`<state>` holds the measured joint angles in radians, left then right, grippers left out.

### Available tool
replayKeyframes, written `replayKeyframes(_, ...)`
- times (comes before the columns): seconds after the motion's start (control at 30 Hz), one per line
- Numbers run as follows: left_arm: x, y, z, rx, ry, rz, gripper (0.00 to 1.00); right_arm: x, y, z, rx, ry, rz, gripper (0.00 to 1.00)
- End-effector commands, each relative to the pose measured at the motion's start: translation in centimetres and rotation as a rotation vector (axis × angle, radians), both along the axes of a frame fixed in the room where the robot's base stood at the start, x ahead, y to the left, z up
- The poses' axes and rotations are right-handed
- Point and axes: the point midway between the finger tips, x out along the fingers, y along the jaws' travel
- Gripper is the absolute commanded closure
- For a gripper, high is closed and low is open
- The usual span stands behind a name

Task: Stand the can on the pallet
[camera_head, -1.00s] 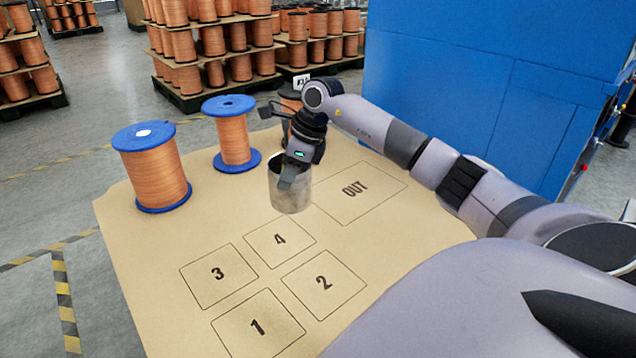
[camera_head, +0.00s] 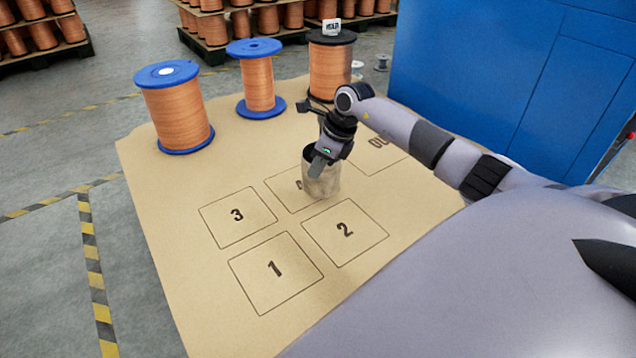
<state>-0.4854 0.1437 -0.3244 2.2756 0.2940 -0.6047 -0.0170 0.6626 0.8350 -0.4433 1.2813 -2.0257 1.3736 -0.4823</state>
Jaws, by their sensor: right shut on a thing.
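A silver, open-topped can (camera_head: 324,188) is upright at the right part of the square marked 4, covering part of its number. My right gripper (camera_head: 319,165) is shut on the can's rim, with one finger showing on the near outer side. I cannot tell whether the can's base touches the surface or hangs just above it. The tan sheet (camera_head: 190,190), apparently the pallet's top, carries outlined squares 1, 2, 3 and 4 and an OUT area, partly hidden by my right arm. My left gripper is out of view.
Two blue-flanged copper spools (camera_head: 178,112) (camera_head: 259,82) and a black-flanged one (camera_head: 331,70) with a white tag stand along the far edge. A blue cabinet (camera_head: 480,80) is behind at right. Squares 1, 2 and 3 are empty.

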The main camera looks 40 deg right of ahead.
Motion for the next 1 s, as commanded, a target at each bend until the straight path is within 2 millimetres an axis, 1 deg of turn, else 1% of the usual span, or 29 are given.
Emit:
replayKeyframes(0.07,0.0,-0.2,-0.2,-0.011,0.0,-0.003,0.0,0.0,0.0,-0.8,0.001,0.001,-0.001,1.0)
replayKeyframes(0.23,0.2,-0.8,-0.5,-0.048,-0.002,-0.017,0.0,0.0,0.1,-3.9,0.002,0.002,0.0,1.0)
replayKeyframes(0.33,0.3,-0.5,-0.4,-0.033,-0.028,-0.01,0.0,0.0,0.0,-5.4,0.001,0.002,-0.001,1.0)
replayKeyframes(0.4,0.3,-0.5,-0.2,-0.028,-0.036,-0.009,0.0,0.0,0.0,-5.6,0.0,-0.001,0.0,1.0)
replayKeyframes(0.5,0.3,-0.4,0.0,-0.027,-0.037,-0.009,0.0,0.0,0.0,-5.5,-0.001,-0.002,0.001,1.0)
replayKeyframes(0.73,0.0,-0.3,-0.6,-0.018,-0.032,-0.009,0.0,0.0,0.0,-5.9,-0.001,0.0,0.0,1.0)
replayKeyframes(0.77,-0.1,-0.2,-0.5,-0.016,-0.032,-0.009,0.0,0.0,0.0,-5.8,-0.001,0.002,0.0,0.81)
replayKeyframes(0.8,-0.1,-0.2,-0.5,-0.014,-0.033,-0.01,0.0,0.0,0.0,-5.8,-0.001,0.002,0.0,0.68)
replayKeyframes(0.83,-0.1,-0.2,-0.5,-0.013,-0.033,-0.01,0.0,0.0,0.0,-5.8,-0.001,0.002,0.0,0.65)
replayKeyframes(1.0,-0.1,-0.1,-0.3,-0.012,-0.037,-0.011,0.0,0.0,0.0,-5.8,-0.001,0.002,0.0,0.65)
